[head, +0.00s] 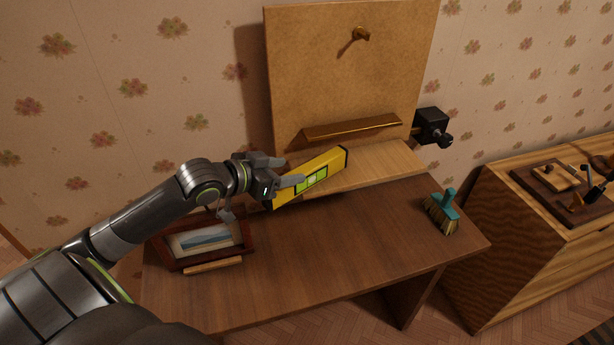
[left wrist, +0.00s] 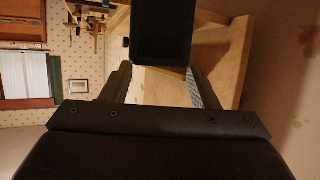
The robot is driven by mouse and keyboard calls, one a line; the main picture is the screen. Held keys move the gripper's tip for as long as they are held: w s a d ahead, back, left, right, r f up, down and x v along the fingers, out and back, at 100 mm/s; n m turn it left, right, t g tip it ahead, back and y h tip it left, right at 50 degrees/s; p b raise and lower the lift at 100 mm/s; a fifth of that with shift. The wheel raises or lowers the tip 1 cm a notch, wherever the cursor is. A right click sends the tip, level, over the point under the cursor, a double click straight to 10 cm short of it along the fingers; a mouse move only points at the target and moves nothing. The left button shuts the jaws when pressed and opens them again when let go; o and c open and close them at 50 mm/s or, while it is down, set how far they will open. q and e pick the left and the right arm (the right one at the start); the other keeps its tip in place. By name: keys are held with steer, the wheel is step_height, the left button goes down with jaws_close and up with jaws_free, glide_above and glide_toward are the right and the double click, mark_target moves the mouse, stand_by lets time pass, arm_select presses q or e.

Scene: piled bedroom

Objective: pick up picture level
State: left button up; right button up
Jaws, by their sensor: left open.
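The picture level (head: 323,174) is a yellow bar with bright green windows and a dark end. In the head view it lies tilted at the front left of the light wooden ledge below the upright board. My left gripper (head: 280,172) is open at the level's left end, with one finger overlapping the yellow face. In the left wrist view, a dark block (left wrist: 163,35) shows beyond and between the open fingers (left wrist: 160,88); it may be the level's end. I cannot tell whether the fingers touch the level. My right gripper is not in view.
The brown desk (head: 330,255) holds a framed picture (head: 207,241) below my left arm and a teal-handled brush (head: 443,211) at right. The upright board (head: 340,75) stands behind, with a black clamp-like piece (head: 432,124) beside it. A wooden cabinet (head: 535,245) is at right. The desk's middle front is clear.

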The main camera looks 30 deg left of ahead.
mark_target(306, 167)
arm_select(q)
steer(key=shift+w+d+f, duration=0.1)
steer(key=shift+w+d, duration=0.2)
steer(key=shift+w, duration=0.3)
steer(key=shift+p+x, duration=0.65)
steer(key=shift+x, duration=1.25)
steer(key=shift+d, duration=0.1)
jaws_close()
